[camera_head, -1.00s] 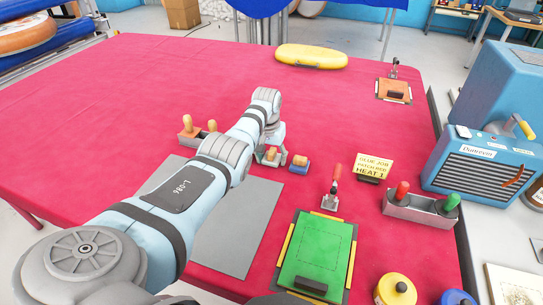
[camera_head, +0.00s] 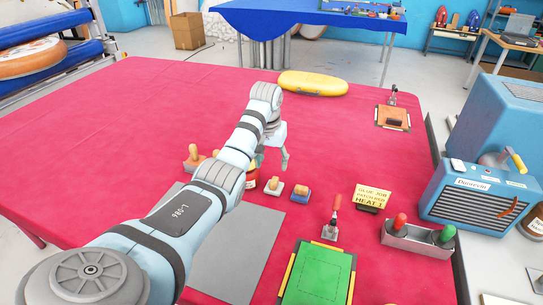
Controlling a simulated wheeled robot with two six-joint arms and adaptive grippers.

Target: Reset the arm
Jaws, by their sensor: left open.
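My left arm reaches in from the lower left over the red table (camera_head: 110,130). Its left gripper (camera_head: 273,160) is open and empty, pointing down just beyond a small wooden-handled stamp with a pale base (camera_head: 273,187). A second wooden-handled stamp with a blue base (camera_head: 301,193) stands to its right. My right gripper is not in view.
A grey mat (camera_head: 240,245) and a green board (camera_head: 318,275) lie in front. A red-handled tool (camera_head: 333,220), a yellow sign (camera_head: 372,197) and a red-and-green-handled holder (camera_head: 418,238) stand at right. A yellow inflatable (camera_head: 312,84) lies at the far edge. The left side of the table is clear.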

